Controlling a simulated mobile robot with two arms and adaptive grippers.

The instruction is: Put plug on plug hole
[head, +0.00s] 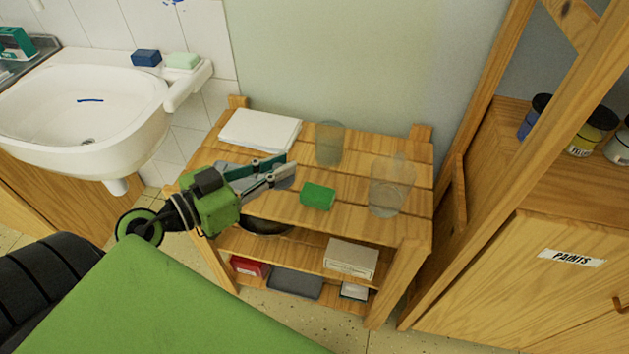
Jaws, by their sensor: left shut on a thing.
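The white sink (135,95) is at the left, with a small dark plug hole (88,141) at the bottom of its bowl. No plug shows in the hole. My left gripper (285,167) is above the top of the wooden shelf unit, to the right of the sink. Its fingers are shut on a grey rounded thing (287,182), which may be the plug. The fingers partly hide it, so I cannot tell its full shape. My right gripper is not in view.
The shelf unit (355,160) carries a white paper stack (258,130), a green block (318,196), a clear cup (329,142) and a clear jug (391,187). Blue (147,58) and pale green (183,61) blocks lie at the sink's edge. A wooden frame (480,150) stands right.

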